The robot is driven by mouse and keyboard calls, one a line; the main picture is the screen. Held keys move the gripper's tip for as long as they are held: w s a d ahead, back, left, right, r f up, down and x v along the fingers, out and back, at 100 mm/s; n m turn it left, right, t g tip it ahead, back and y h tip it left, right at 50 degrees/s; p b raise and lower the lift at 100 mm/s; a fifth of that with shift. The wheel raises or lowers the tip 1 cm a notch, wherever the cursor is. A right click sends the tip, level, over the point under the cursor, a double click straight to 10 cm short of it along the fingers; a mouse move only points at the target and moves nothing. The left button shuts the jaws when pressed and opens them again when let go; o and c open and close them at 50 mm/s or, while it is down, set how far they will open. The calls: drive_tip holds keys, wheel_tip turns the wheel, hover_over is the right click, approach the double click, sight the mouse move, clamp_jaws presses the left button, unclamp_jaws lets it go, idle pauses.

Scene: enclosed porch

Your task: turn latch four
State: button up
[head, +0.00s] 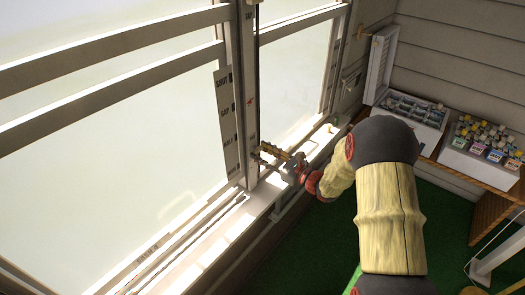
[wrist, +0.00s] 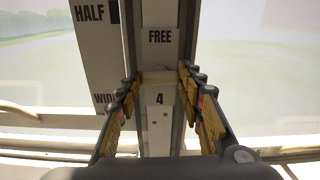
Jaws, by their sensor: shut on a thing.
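Latch four is a pale beige bar (wrist: 158,78) lying level across the window post, below the word FREE and above the number 4 in the wrist view. My gripper (wrist: 160,82) has its yellow-padded fingers on either side of the bar, shut on its two ends. In the head view my gripper (head: 280,158) is at the foot of the post (head: 248,90), just above the sill. The latch itself is hidden there by the fingers.
A plate (head: 225,115) marked SHUT, HALF and WIDE stands left of the post. The window sill (head: 232,225) runs below. At the right, a wooden bench (head: 492,205) bears trays of small items (head: 412,110). Green floor (head: 445,250) lies below.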

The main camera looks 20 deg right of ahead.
drive_tip(key=shift+f+m, duration=0.15)
drive_tip(key=shift+m, duration=0.25)
drive_tip(key=o, duration=1.2)
drive_tip(key=shift+c, duration=0.2)
drive_tip(key=v, duration=1.2)
